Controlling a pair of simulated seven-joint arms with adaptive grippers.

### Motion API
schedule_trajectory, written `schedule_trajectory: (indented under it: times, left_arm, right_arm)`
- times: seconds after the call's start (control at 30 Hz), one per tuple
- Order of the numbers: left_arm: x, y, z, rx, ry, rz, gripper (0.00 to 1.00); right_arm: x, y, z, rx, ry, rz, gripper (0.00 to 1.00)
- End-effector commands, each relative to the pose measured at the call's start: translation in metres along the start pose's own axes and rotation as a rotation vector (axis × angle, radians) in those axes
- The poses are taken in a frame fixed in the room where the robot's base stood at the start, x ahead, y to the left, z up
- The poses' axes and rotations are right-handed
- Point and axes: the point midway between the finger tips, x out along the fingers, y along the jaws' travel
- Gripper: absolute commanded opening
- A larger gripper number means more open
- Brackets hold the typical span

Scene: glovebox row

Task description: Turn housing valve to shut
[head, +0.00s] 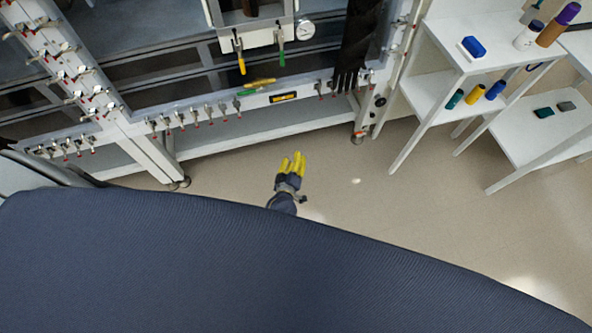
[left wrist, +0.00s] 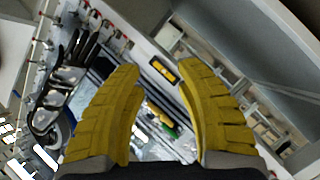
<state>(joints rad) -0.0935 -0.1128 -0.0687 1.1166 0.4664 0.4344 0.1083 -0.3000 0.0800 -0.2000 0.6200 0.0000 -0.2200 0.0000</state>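A white housing (head: 256,40) is at the top of the head view, with a round gauge (head: 305,29) at its right. A yellow-handled lever (head: 241,64) and a green-handled lever (head: 281,56) hang from its front; I cannot tell which is the housing valve. My left gripper (head: 292,161) has yellow fingers, spread and empty, over the floor well short of the levers. In the left wrist view the open fingers (left wrist: 160,85) frame a yellow and a green handle (left wrist: 167,127) beyond. My right gripper is not in view.
A yellow handle (head: 260,82) and a green handle (head: 246,92) show on the lower frame beside a yellow-black label (head: 283,96). Several clamps line the frame. A black glove (head: 356,45) hangs at right. White shelves (head: 440,60) stand farther right. The floor around my gripper is clear.

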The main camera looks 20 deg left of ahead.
Motion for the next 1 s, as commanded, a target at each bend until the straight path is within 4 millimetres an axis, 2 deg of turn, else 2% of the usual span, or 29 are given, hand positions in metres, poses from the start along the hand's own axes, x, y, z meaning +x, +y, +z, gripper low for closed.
schedule_trajectory:
  times: [0.2,0.4,1.0]
  left_arm:
    - [-0.008,-0.015,0.022,0.079,-0.074,-0.013,0.35]
    - [-0.013,-0.023,0.034,0.121,-0.113,-0.019,0.35]
    - [-0.014,-0.025,0.038,0.137,-0.128,-0.021,0.35]
  right_arm:
    - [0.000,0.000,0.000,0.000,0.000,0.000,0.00]
    - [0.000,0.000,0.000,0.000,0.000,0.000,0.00]
    - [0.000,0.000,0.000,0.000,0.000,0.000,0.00]
